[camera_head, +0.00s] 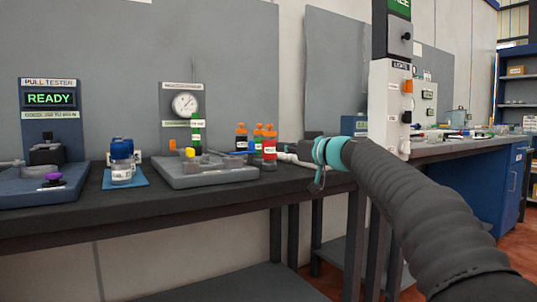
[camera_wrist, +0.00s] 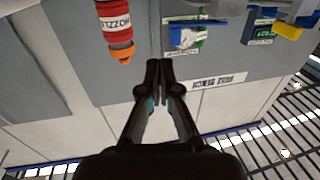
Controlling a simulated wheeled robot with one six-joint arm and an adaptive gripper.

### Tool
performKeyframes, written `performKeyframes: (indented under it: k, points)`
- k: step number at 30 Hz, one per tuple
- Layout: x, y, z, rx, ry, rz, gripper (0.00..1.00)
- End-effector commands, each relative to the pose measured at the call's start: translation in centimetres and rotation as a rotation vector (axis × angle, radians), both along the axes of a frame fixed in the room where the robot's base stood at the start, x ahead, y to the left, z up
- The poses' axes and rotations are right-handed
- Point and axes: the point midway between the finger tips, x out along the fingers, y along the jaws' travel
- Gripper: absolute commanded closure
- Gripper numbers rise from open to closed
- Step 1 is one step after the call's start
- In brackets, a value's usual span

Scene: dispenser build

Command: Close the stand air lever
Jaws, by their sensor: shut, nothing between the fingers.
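A grey stand (camera_head: 205,172) with a round gauge (camera_head: 185,104) behind it sits on the dark bench. A small yellow part (camera_head: 190,152) and an orange part (camera_head: 172,143) show on the stand. I cannot tell which part is the air lever, or how it is set. My gripper (camera_wrist: 159,66) is shut and empty in the wrist view, its fingertips together and touching nothing that I can see. In the head view my arm reaches in from the right, its end beside the right of the stand; the fingers are not clear there.
Several orange-capped bottles (camera_head: 269,147) stand just right of the stand, close to my arm. One red-labelled bottle (camera_wrist: 114,28) shows upside down in the wrist view. Blue-capped jars (camera_head: 121,163) and a pull tester (camera_head: 48,145) are to the left. A switch post (camera_head: 390,100) rises at right.

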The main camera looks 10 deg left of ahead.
Motion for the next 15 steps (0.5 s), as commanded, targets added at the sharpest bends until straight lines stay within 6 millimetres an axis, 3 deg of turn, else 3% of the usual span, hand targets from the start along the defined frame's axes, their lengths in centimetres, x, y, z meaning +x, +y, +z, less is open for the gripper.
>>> performKeyframes:
  k: [9,15]
  points:
    - [-2.6,-4.7,0.2,-0.001,-0.001,0.004,1.00]
    - [-3.2,-5.9,0.1,-0.001,-0.001,0.005,1.00]
